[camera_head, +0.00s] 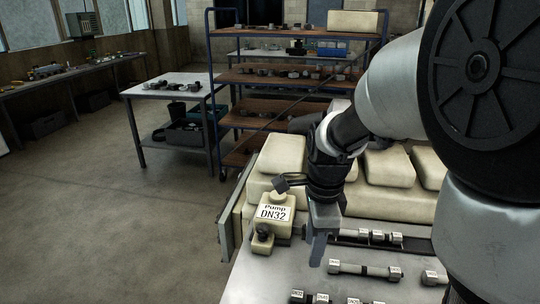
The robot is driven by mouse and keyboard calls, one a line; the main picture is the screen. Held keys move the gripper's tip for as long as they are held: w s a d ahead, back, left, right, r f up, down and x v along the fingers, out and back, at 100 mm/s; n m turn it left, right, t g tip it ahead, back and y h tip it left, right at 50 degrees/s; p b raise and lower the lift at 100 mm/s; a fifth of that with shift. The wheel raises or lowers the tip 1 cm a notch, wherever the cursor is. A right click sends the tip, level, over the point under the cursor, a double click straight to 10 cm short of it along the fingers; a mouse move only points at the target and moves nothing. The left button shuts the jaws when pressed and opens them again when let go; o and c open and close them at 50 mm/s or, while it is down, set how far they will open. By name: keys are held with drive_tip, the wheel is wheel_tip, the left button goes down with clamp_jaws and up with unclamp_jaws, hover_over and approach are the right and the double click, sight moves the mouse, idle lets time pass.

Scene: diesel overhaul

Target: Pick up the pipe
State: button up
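One pipe (362,269) with small white labels lies right of my gripper. Another pipe (368,237) lies behind it in a dark strip. More labelled pieces (322,299) are cut off by the bottom edge. Which one is the task's pipe I cannot tell. My gripper (317,262) points down above the tabletop, left of the pipes and apart from them as far as I can see. Its fingers overlap in this view, so the gap between them is hidden.
A cream pump block labelled "Pump DN32" (274,215) stands just left of my gripper. Large cream engine blocks (385,166) stand behind the pipes. A shelf rack (285,77) and a side table (175,88) stand farther back. The floor at left is clear.

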wheel_tip(320, 180, down, 2)
drive_tip(key=w+f+m, duration=0.1)
drive_tip(key=m, duration=0.1)
drive_tip(key=b, duration=0.1)
hover_over(308, 297)
drive_tip(key=shift+g, duration=0.3)
drive_tip(key=f, duration=1.1)
drive_tip(key=shift+w+a+f, duration=0.15)
drive_tip(key=shift+w+f, duration=0.15)
drive_tip(key=shift+w, duration=0.05)
drive_tip(key=f, duration=0.4)
drive_tip(key=shift+s+d, duration=0.25)
drive_tip(key=shift+s, duration=0.1)
drive_tip(key=shift+f, duration=0.6)
clamp_jaws()
